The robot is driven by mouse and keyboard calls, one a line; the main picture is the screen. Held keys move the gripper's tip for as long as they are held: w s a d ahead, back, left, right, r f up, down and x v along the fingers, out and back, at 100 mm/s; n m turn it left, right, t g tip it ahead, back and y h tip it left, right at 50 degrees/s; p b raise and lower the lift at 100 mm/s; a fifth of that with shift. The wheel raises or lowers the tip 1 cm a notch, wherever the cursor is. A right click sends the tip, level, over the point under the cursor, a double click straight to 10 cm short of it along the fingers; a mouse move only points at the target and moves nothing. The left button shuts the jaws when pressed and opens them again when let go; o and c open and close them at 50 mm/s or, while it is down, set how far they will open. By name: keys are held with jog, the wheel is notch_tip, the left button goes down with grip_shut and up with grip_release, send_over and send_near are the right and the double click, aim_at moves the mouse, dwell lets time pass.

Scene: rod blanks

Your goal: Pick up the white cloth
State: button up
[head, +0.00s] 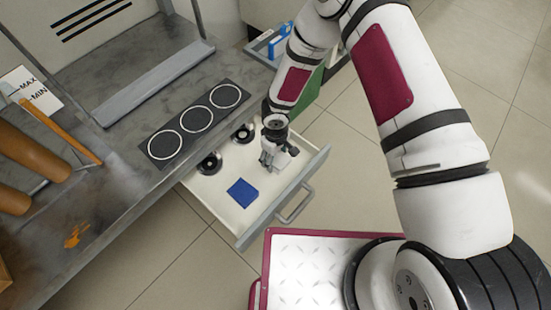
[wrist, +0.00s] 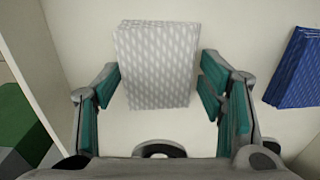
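The white cloth (wrist: 158,62), folded into a pale grey-white patterned rectangle, lies on the floor of the open drawer (head: 285,198). In the head view the cloth (head: 290,158) shows only in part beside my gripper (head: 270,160), which hides some of it. In the wrist view my gripper (wrist: 160,80) is open, with its teal-padded fingers apart to the left and right of the cloth's near part. Nothing is seen clamped between the fingers. Whether the fingertips touch the drawer floor is hard to tell.
A folded blue cloth (head: 242,193) lies in the drawer, also at the right of the wrist view (wrist: 296,70). Two black round pieces (head: 209,164) (head: 243,133) stand along the drawer's inner side. The grey worktop (head: 125,185) overhangs at left. The drawer handle (head: 297,204) faces outward.

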aim_at(275, 158)
jog(key=c, duration=0.3)
jog(key=shift+c, duration=0.2)
jog(key=shift+r, duration=0.1)
notch_tip(275, 158, up, 10)
jog(key=p, duration=0.4)
